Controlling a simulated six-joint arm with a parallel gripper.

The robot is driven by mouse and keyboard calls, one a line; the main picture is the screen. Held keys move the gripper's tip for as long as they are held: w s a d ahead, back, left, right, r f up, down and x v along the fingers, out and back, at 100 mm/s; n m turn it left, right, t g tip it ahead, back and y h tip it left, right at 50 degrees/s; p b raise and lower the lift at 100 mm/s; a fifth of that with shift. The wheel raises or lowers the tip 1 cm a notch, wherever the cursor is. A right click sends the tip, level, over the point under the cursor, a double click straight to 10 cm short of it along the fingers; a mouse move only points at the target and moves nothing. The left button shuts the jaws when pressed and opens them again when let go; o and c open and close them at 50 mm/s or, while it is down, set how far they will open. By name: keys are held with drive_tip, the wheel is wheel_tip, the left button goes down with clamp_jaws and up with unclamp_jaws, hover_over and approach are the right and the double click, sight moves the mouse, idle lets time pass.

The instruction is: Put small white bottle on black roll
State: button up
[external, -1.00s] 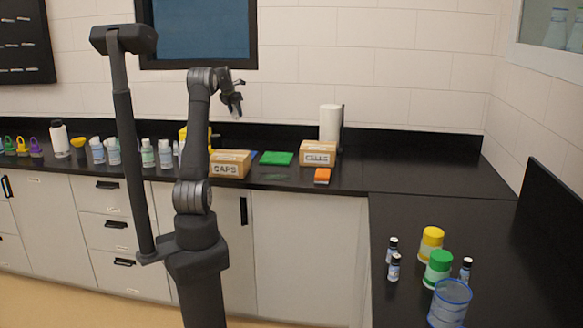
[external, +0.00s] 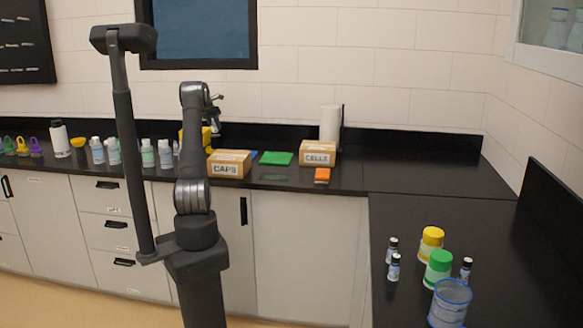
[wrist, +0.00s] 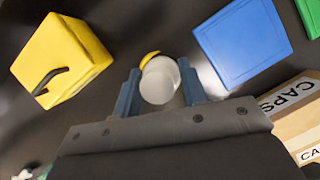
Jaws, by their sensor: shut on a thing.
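My gripper (wrist: 158,98) is shut on a small white round-topped thing, which looks like the small white bottle (wrist: 160,80); its two blue-grey fingers stand on either side of it. A yellow curved edge shows just behind the bottle. In the external view my gripper (external: 215,108) is partly hidden behind my arm, above the back counter near the yellow container (external: 206,138), and the held bottle cannot be made out. I cannot pick out a black roll in either view.
The yellow container (wrist: 62,60), blue square (wrist: 242,42) and CAPS box (wrist: 296,110) surround my gripper. A green square (external: 276,158), CELLS box (external: 317,153) and white roll (external: 330,124) stand further right. Several bottles line the counter to the left. The back right counter is clear.

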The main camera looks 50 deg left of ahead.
drive_tip(key=shift+f, duration=1.3)
drive_tip(key=shift+f, duration=0.1)
drive_tip(key=o, duration=1)
drive_tip(key=shift+c, duration=0.2)
drive_tip(key=v, duration=1.2)
drive_tip(key=shift+w, duration=0.1)
drive_tip(key=x, duration=1.2)
drive_tip(key=shift+r, duration=1.95)
